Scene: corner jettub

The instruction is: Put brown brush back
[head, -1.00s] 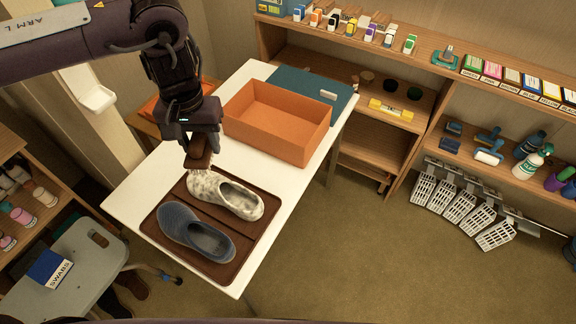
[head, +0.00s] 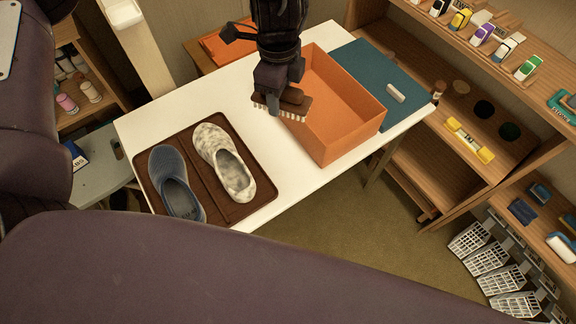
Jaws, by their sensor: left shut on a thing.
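My left gripper (head: 279,92) is shut on the brown brush (head: 293,102), which has pale bristles pointing down. It holds the brush above the white table, close to the left edge of the orange box (head: 350,148). I cannot tell whether part of the brush overlaps the box opening. The open box looks empty in the part that shows. A speckled white clog (head: 212,140) and a blue clog (head: 166,168) lie on a brown tray (head: 236,212) left of the box. My right gripper is not in view.
The white table (head: 165,105) has a bare strip between tray and box. A teal mat (head: 357,58) with a small pale block (head: 396,93) lies behind the box. Wooden shelves (head: 412,152) with bottles and tools stand at the right. My arm covers the lower foreground.

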